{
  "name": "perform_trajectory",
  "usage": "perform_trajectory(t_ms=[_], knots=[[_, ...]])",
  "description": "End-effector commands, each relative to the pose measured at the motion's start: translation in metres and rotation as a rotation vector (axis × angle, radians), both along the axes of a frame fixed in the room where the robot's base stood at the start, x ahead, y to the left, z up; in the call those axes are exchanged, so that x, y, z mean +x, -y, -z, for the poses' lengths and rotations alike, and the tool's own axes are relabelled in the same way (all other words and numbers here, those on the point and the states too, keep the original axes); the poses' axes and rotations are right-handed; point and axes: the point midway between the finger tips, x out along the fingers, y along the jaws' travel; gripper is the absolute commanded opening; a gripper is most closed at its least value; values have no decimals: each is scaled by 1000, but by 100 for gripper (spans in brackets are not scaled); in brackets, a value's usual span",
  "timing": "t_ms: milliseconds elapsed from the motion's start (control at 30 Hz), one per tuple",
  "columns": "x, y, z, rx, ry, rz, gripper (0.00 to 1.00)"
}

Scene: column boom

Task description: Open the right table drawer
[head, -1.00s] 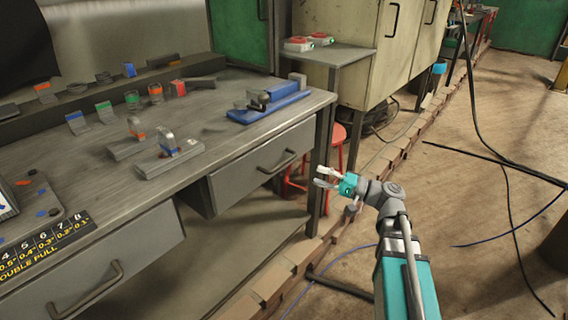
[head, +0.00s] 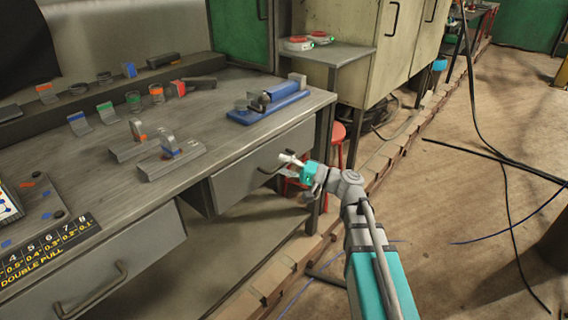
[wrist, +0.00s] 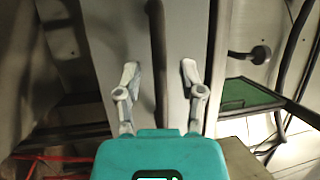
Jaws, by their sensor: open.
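The right table drawer (head: 240,184) is a grey front under the right end of the workbench, and it looks shut. Its dark bar handle (head: 266,170) is partly hidden behind my gripper (head: 284,164). My gripper is open, with its fingertips at the handle's right part in the head view. In the wrist view my gripper (wrist: 161,75) has its two fingers apart in front of a pale grey panel. A dark vertical bar (wrist: 157,50), seemingly the handle, shows between them. I cannot tell whether the fingers touch it.
The workbench top (head: 110,185) holds metal clamps and a blue vise (head: 268,102). A left drawer (head: 130,260) is also shut. A red stool (head: 337,135) stands beyond the bench leg. Open floor (head: 450,205) lies to the right.

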Motion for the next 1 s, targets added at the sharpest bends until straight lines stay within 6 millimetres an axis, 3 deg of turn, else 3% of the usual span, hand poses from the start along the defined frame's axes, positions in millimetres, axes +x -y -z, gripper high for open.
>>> perform_trajectory(t_ms=[400,667,1000], knots=[[1,-4,-1,0,0,0,51],[1,-4,-1,0,0,0,3],[1,-2,-1,0,0,1,0]])
